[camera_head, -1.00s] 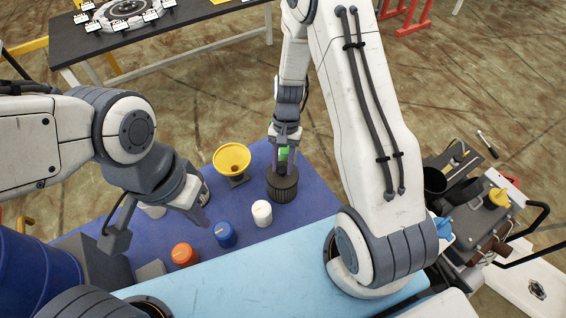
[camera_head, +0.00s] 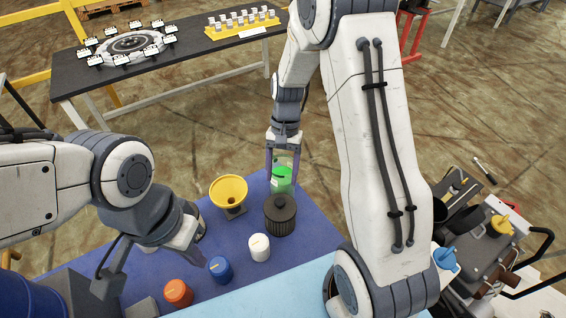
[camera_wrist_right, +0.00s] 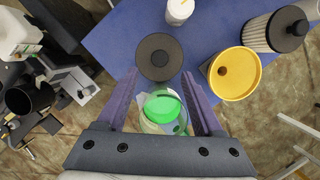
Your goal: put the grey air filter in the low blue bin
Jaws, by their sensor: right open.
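A light grey pleated cylinder with a dark cap (camera_wrist_right: 275,30), which looks like the air filter, stands at the upper right of the right wrist view. In the head view it is mostly hidden behind my left gripper (camera_head: 188,240), whose fingers are too unclear to judge. My right gripper (camera_head: 283,160) is open, pointing down at the far table edge. A clear jar with green in it (camera_head: 282,180) shows between its fingers in both views; contact is not visible. A blue drum (camera_head: 18,285) is cut off at the lower left. I cannot make out a low blue bin.
A dark ribbed cylinder (camera_head: 280,215), yellow funnel (camera_head: 229,196) and white (camera_head: 259,247), blue (camera_head: 220,269) and orange (camera_head: 178,292) jars stand on the blue mat (camera_head: 310,235). A dark table (camera_head: 190,55) stands behind. A cluttered cart (camera_head: 480,250) is at right.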

